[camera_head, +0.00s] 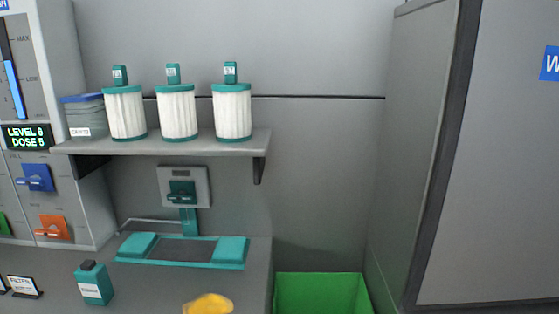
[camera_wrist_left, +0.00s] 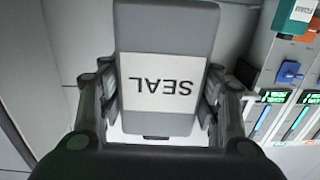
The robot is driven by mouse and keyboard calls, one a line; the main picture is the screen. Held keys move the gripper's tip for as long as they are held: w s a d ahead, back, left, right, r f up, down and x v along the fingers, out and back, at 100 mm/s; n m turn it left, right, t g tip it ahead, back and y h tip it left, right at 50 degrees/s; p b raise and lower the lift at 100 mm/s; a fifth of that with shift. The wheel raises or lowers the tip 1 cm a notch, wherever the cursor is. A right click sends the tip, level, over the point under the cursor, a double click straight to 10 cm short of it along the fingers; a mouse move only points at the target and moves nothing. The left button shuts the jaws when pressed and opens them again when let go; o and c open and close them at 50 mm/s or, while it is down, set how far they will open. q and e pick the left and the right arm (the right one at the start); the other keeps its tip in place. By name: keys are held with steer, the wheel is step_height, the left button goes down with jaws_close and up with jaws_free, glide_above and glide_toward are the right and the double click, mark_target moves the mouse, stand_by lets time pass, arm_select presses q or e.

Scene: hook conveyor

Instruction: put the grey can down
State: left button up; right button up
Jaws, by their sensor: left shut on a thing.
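The grey can (camera_wrist_left: 165,30) fills the middle of the left wrist view. It has a white label reading SEAL (camera_wrist_left: 162,84), upside down in that picture. My left gripper (camera_wrist_left: 160,78) is shut on the can, with a finger on each side of it. The can and the left gripper do not show in the head view. My right gripper is in neither view.
A grey counter (camera_head: 150,290) carries a teal frame (camera_head: 180,264), a small teal bottle (camera_head: 93,285) and a yellow thing (camera_head: 208,304) at the bottom edge. A shelf (camera_head: 170,146) holds three white canisters. A green bin (camera_head: 320,293) stands right of the counter.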

arm_select(q)
steer(key=s, duration=0.1)
steer(key=s+f, duration=0.1)
steer(key=s, duration=0.3)
steer(key=shift+s+f, duration=0.25)
